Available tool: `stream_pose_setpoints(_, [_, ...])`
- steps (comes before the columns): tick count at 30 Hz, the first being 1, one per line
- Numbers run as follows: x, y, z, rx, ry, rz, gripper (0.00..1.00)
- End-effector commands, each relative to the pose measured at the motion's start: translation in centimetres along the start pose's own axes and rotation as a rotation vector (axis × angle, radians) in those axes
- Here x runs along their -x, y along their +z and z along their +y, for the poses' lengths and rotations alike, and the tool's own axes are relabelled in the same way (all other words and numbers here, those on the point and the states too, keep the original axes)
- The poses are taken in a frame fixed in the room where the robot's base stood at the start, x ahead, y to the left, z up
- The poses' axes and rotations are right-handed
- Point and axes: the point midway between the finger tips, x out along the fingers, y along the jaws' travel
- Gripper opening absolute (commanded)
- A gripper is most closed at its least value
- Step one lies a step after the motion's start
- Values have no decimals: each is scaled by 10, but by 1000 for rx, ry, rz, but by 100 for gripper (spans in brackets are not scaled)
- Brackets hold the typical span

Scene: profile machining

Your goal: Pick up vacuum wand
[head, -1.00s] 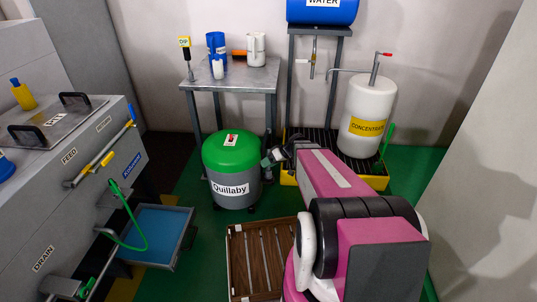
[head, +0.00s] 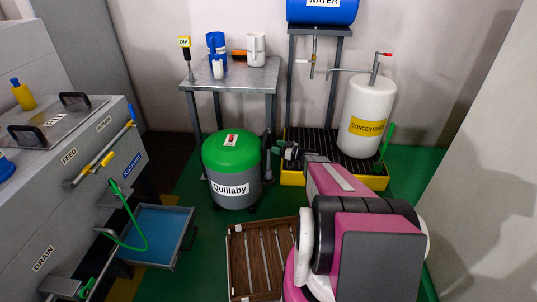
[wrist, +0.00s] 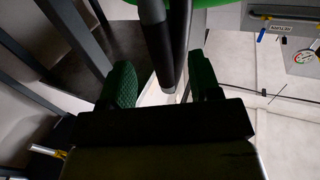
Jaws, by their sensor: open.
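The grey vacuum with a green lid (head: 231,168), labelled Quillaby, stands on the floor in the head view. A dark upright tube, which looks like the vacuum wand (head: 267,155), stands at its right side. In the wrist view the dark wand (wrist: 157,40) comes down from the top edge toward the space between my fingers. My gripper (head: 284,151) is open just right of the vacuum and wand. Its two green fingers show in the wrist view (wrist: 165,83) with a wide gap. I cannot tell whether the wand lies between them or beyond them. Nothing is held.
A metal table (head: 230,78) with jugs stands behind the vacuum. A yellow spill tray (head: 292,178) with a white concentrate drum (head: 367,115) is at the right. A wooden slatted platform (head: 235,262) lies in front. The machine (head: 60,190) with a blue tray is at the left.

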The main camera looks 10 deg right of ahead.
Motion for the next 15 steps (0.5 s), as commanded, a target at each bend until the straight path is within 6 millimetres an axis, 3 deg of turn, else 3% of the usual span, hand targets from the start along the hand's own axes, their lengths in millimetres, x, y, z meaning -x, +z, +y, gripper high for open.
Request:
stream_pose_setpoints(3, [-18,0,1,-1,-1,0,57])
stream_pose_setpoints(10, [-33,-2,0,-1,-1,0,57])
stream_pose_setpoints(15, [-54,-7,2,0,-2,-1,57])
